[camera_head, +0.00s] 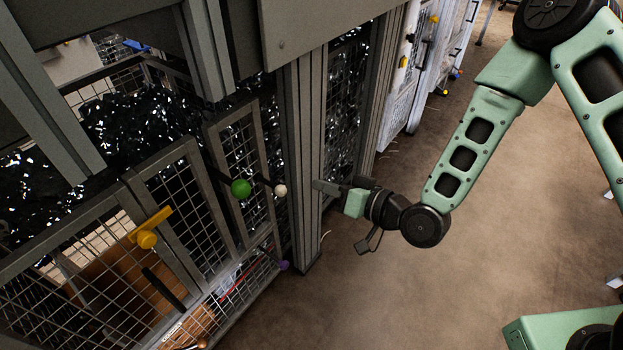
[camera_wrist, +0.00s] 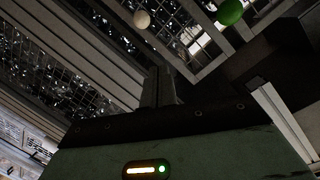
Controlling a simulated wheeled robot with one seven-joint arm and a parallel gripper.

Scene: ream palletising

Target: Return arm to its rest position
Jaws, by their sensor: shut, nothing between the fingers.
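My gripper (camera_head: 318,185) is at the end of my green and black arm, which reaches from the upper right toward the grey frame post. The fingers are shut with nothing between them and point left. In the head view the fingertips are just in front of the post (camera_head: 303,150); I cannot tell whether they touch it. In the wrist view the shut fingers (camera_wrist: 158,88) show at the centre, with the white knob (camera_wrist: 142,19) and the green knob (camera_wrist: 230,11) beyond them. The same white knob (camera_head: 280,190) and green knob (camera_head: 241,188) are left of the gripper in the head view.
Mesh cage doors (camera_head: 185,200) with a yellow handle (camera_head: 148,238) and a purple knob (camera_head: 283,265) fill the left. White cabinets (camera_head: 400,90) stand at the back. The brown floor (camera_head: 400,290) is open below and right of the gripper.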

